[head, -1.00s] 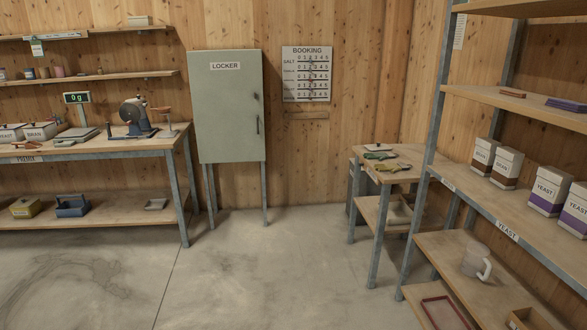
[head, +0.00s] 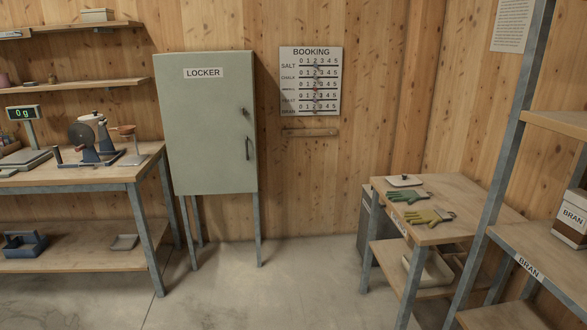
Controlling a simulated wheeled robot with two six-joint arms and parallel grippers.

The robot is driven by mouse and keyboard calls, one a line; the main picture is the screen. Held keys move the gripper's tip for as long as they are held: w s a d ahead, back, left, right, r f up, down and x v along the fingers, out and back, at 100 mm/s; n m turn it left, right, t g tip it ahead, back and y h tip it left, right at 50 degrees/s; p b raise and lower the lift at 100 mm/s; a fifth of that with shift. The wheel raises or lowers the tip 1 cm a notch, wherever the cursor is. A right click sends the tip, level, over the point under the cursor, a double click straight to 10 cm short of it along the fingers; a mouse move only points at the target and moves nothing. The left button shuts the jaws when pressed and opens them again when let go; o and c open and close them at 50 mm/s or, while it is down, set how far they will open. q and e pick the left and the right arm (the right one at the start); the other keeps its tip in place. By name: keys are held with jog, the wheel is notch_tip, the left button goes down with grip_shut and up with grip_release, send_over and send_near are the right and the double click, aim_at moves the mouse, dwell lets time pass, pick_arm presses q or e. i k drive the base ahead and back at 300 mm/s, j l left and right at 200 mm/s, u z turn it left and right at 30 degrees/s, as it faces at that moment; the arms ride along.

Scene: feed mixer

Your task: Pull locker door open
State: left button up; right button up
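The locker (head: 205,140) is a grey-green metal cabinet on thin legs against the wooden wall, left of the middle in the head view. Its door faces me and looks shut, with a "LOCKER" label near the top. A dark vertical handle (head: 248,148) sits near the door's right edge. A small dark lock or knob (head: 243,112) is just above the handle. Neither of my grippers is in view.
A workbench (head: 90,178) with a scale and a grinder stands close to the locker's left. At the right are a small table (head: 470,228) with gloves and a metal-framed shelf (head: 545,243). The floor (head: 270,290) before the locker is clear. A booking board (head: 310,82) hangs on the wall.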

aim_at(211, 147)
jog(key=i, duration=1.7)
